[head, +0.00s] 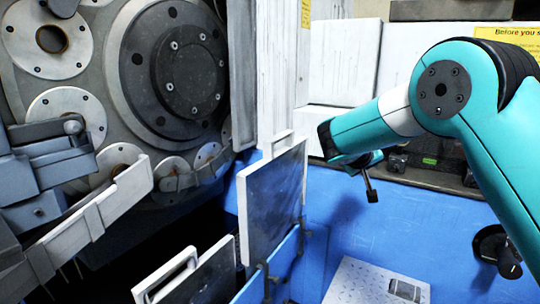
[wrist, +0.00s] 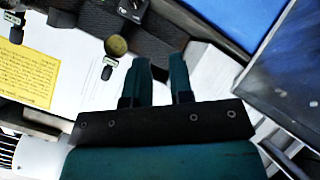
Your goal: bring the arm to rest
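My teal arm reaches in from the right side of the head view, and its gripper (head: 368,182) hangs in free air over the blue surface, to the right of the grinder's upright panel. In the wrist view the two teal fingers of my gripper (wrist: 160,66) stand apart with a gap between them. I see nothing held between them. The gripper touches nothing that I can make out.
The large grey grinder disc (head: 185,65) fills the left. A framed panel (head: 272,205) with a handle stands left of my gripper, and a second handled panel (head: 212,275) stands lower. A white perforated plate (head: 355,284) lies on the blue surface (head: 425,225).

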